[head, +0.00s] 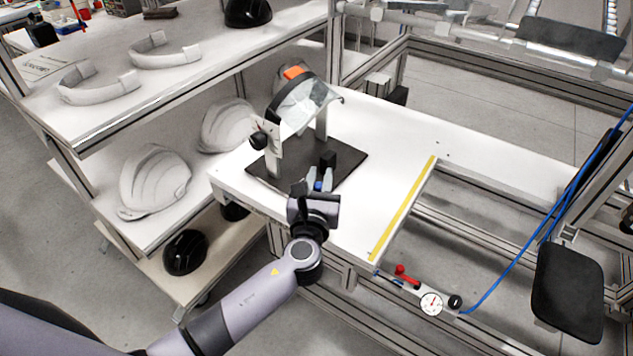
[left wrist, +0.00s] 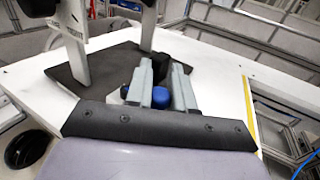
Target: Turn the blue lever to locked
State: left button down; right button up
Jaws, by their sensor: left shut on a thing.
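The blue lever's rounded end (left wrist: 160,97) shows between the two grey fingers of my left gripper (left wrist: 160,78) in the left wrist view. In the head view only a small blue patch of the lever (head: 318,186) shows between the fingers. My left gripper (head: 319,177) is shut on the lever, at the front of the dark base plate (head: 262,174). A black block (head: 327,159) stands just beyond the fingertips. The rest of the lever is hidden by the fingers, and its locked mark cannot be made out. My right gripper is not in view.
A shelf (head: 110,110) with white helmet shells is at left. A yellow strip (head: 405,207) marks the table's right part. A gauge (head: 431,303) and red handle (head: 404,274) sit at the front edge.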

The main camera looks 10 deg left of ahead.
pick_arm(q)
jog(key=shift+w+d+r+n+g+y+b, duration=0.15)
jog(key=shift+w+n+y+b, duration=0.1)
jog(key=shift+n+y, duration=0.4)
jog(key=shift+w+a+r+n+g+y+b, duration=0.15)
jog(key=shift+n+y+b, duration=0.2)
jog(key=shift+y, duration=0.55)
jog(key=shift+w+d+r+n+g+y+b, duration=0.1)
jog(key=shift+w+n+y+b, duration=0.1)
jog(key=shift+n+y, duration=0.5)
jog(key=shift+y, duration=0.35)
jog(key=c, duration=1)
grip_release()
jog(key=shift+c, duration=0.2)
jog(key=shift+f+g, duration=0.15)
jog(key=shift+g, duration=0.15)
jog(key=shift+s+f, duration=0.1)
